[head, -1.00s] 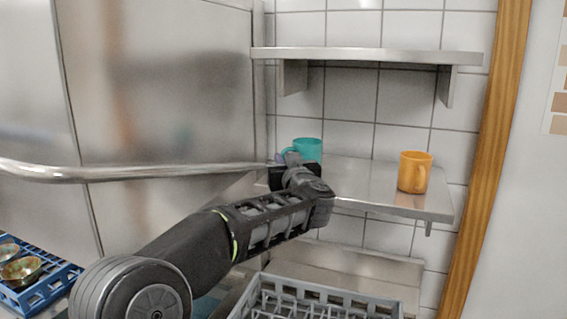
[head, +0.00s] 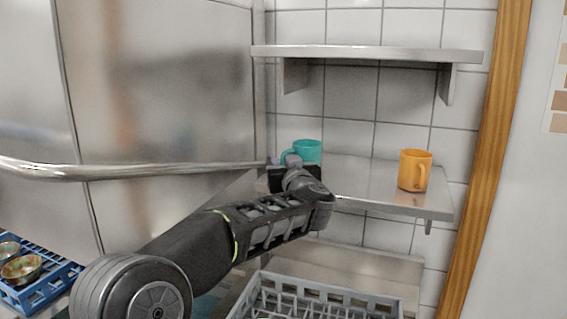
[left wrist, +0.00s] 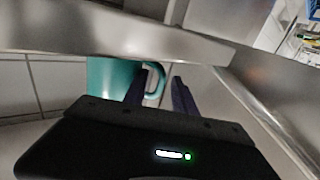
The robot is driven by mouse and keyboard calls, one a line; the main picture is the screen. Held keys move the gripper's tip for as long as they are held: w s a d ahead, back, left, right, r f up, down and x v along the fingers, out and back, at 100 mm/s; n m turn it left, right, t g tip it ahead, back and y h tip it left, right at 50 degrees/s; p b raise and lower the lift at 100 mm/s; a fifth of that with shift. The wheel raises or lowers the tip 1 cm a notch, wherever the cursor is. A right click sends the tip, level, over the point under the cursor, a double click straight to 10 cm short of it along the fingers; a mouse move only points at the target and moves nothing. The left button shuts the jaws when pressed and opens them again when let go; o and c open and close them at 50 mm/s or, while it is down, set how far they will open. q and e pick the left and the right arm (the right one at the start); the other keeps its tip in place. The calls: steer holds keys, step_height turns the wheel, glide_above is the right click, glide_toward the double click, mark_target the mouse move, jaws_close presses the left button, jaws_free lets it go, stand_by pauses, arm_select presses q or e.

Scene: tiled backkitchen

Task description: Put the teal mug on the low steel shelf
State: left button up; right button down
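The teal mug (head: 309,151) is upright at the left end of the low steel shelf (head: 350,180), beside the steel side panel. My left gripper (head: 290,163) is in front of it and hides its lower part. In the left wrist view, the teal mug (left wrist: 108,78) has its handle between the two dark fingers of my left gripper (left wrist: 160,92). The fingers stand apart, with a visible gap between the handle and the right finger. The mug's base is hidden, so its contact with the shelf is not visible. My right gripper is not in view.
An orange mug (head: 414,171) stands near the right end of the low shelf, with clear steel between the mugs. An upper steel shelf (head: 365,54) hangs above. A grey dish rack (head: 330,291) is below. A metal bar (head: 130,172) crosses at left, above a blue rack (head: 48,291) with bowls.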

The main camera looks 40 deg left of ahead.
arm_select(q)
steer(key=shift+r, duration=0.25)
steer(key=shift+s+d+f, duration=0.15)
steer(key=shift+s+d, duration=0.05)
steer(key=shift+d, duration=0.1)
steer(key=b+v, duration=0.3)
steer(key=v, duration=0.8)
